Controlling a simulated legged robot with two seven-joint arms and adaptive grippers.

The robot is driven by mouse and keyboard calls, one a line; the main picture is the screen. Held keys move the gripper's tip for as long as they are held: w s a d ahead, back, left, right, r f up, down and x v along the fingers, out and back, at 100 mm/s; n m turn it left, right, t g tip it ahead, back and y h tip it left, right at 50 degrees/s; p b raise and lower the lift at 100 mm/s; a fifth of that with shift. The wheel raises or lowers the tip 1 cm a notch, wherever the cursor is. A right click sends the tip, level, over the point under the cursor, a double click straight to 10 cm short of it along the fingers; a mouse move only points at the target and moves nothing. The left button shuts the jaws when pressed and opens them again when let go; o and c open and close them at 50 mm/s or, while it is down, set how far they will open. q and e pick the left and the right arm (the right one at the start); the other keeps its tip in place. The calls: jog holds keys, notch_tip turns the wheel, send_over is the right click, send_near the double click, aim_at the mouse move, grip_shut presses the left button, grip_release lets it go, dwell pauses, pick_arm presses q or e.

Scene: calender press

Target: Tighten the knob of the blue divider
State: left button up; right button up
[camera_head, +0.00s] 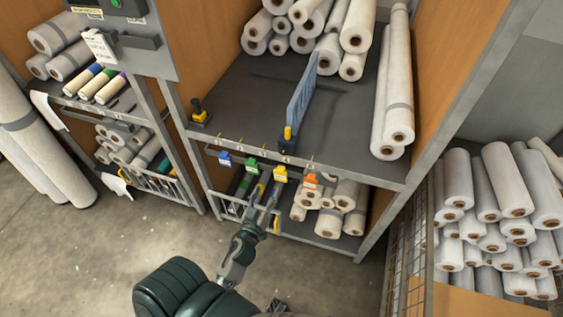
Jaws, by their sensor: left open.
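The blue divider (301,92) stands upright on the dark middle shelf (245,100), running from the front edge toward the back. Its yellow and black knob (289,135) is at its front end, near the shelf's front edge. My left gripper (265,194) is open, in front of and below the shelf edge, a little left of the knob in the picture and apart from it. My right gripper is not in view.
Another yellow and black knob (199,113) sits at the shelf's left front. Coloured tags, including a green one (252,165) and an orange one (311,182), hang along the front edge. White rolls (395,110) lean at the shelf's right. A wire mesh side (405,255) stands at right.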

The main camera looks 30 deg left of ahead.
pick_arm(q)
jog(key=p, duration=0.1)
send_near(283, 153)
jog(key=x, duration=0.4)
jog(key=p+x, duration=0.1)
jog(key=x, duration=0.2)
jog(key=shift+w+d+r, duration=0.15)
jog(key=shift+w+r, duration=0.05)
jog(key=shift+w, duration=0.25)
jog(key=shift+w+a, duration=0.3)
jog(key=shift+w, duration=0.2)
jog(key=shift+a+f, duration=0.1)
jog(key=shift+a, duration=0.1)
jog(key=shift+c, duration=1.4)
jog(key=shift+d, duration=0.15)
jog(key=c, duration=0.9)
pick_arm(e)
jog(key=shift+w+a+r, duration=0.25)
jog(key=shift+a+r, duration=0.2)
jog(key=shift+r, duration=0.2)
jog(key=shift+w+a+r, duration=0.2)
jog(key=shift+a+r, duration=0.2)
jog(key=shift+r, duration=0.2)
pick_arm(q)
jog(key=shift+o, duration=0.2)
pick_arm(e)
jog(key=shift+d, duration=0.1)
